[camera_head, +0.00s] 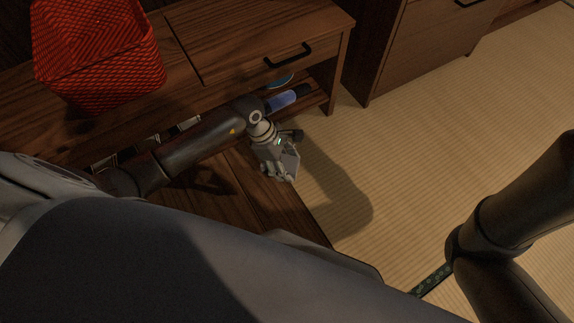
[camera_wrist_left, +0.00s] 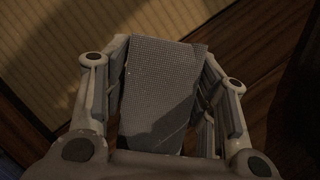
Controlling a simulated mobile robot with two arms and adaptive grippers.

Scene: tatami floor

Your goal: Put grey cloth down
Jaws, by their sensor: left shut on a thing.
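My left gripper (camera_head: 281,172) is shut on the grey cloth (camera_head: 291,160). In the head view it is near the right edge of a low dark wooden table (camera_head: 262,205), beside the tatami. In the left wrist view the cloth (camera_wrist_left: 160,90) hangs as a grey, finely checked strip between the fingers of the gripper (camera_wrist_left: 160,95). Tatami and dark wood show beyond it. From these views I cannot tell whether the cloth touches the table. My right gripper is not in view; only part of my right arm shows at the right.
A red woven basket (camera_head: 97,60) stands on a wooden cabinet (camera_head: 230,40) with a drawer. A blue cylindrical thing (camera_head: 287,98) lies on its lower shelf. Another wooden cabinet (camera_head: 410,45) stands at the back. The tatami floor (camera_head: 440,130) on the right is clear.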

